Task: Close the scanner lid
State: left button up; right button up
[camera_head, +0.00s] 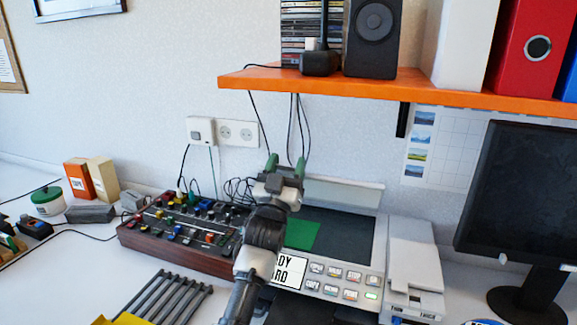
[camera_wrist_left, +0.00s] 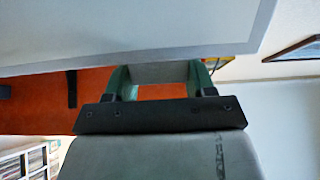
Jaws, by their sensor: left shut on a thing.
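The scanner (camera_head: 370,265) stands on the desk with its dark glass bare and a green sheet (camera_head: 302,235) on it. Its pale lid (camera_head: 345,194) stands raised along the back edge. My left gripper (camera_head: 286,168) is at the lid's left part, its green fingers pointing up. In the left wrist view the lid (camera_wrist_left: 130,30) fills the top, and the gripper (camera_wrist_left: 160,76) is shut on a grey piece at its edge. My arm hides part of the scanner's left side and front label. My right gripper is not in view.
An orange shelf (camera_head: 400,88) with a speaker (camera_head: 372,38) and binders overhangs the back. A mixer panel (camera_head: 185,232) with knobs sits left of the scanner, a white device (camera_head: 412,265) right of it. A monitor (camera_head: 520,200) stands at far right. Cables hang behind the gripper.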

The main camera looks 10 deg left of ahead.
pick_arm(q)
jog(key=o, duration=1.3)
jog(key=v, duration=1.1)
jog(key=shift+b, duration=0.4)
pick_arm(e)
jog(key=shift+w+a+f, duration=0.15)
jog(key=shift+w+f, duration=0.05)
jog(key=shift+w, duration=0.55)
pick_arm(q)
jog(key=shift+r, duration=0.1)
